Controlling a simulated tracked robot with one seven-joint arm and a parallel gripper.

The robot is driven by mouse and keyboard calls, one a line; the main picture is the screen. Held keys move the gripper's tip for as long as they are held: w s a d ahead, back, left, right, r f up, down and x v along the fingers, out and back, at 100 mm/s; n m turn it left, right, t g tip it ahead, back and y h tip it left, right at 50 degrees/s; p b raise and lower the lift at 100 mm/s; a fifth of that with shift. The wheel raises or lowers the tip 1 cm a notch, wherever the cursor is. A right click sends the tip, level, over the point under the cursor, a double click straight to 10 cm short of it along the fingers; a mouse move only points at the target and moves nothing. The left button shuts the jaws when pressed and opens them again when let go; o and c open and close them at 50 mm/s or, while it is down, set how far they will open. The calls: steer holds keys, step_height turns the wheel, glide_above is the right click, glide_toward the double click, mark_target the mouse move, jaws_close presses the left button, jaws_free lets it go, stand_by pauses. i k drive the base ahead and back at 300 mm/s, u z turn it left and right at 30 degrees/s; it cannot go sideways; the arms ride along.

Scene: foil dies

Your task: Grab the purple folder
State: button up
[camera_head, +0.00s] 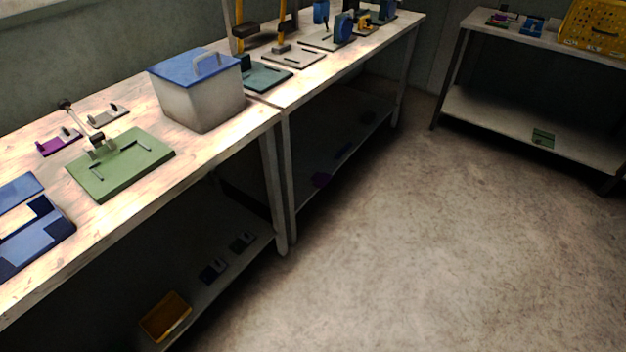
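My gripper is not in view.
The near workbench (215,140) holds a green plate (120,163), a blue tray-like item (33,243) and a grey box with blue lid (200,105). An orange tray (165,317) sits on its lower shelf. The floor (430,250) is clear. Another table (470,28) stands at right.

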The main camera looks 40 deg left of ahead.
mark_target(321, 180)
steer(key=u, duration=0.1)
steer(key=k, duration=0.9)
steer(key=u, duration=1.15)
steer(key=i, duration=2.05)
steer(key=z, duration=0.05)
